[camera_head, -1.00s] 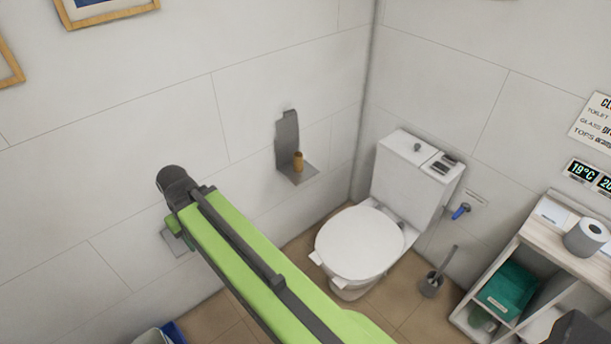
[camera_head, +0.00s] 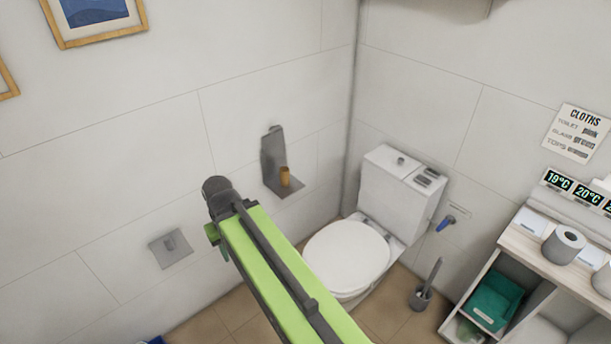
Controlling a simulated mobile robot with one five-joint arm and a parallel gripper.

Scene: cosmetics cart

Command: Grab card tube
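The card tube (camera_head: 285,177) is a small brown cylinder. It stands upright on the small shelf of a grey wall holder (camera_head: 271,150), left of the toilet. My green arm reaches up from the bottom of the picture, and its dark end lies left of and a little below the holder, apart from the tube in the picture. The gripper's fingers do not show, so I cannot see whether they are open or shut.
A white toilet (camera_head: 347,257) stands in the corner, with a brush (camera_head: 424,290) on the floor to its right. A grey wall plate (camera_head: 170,248) is on the left wall.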

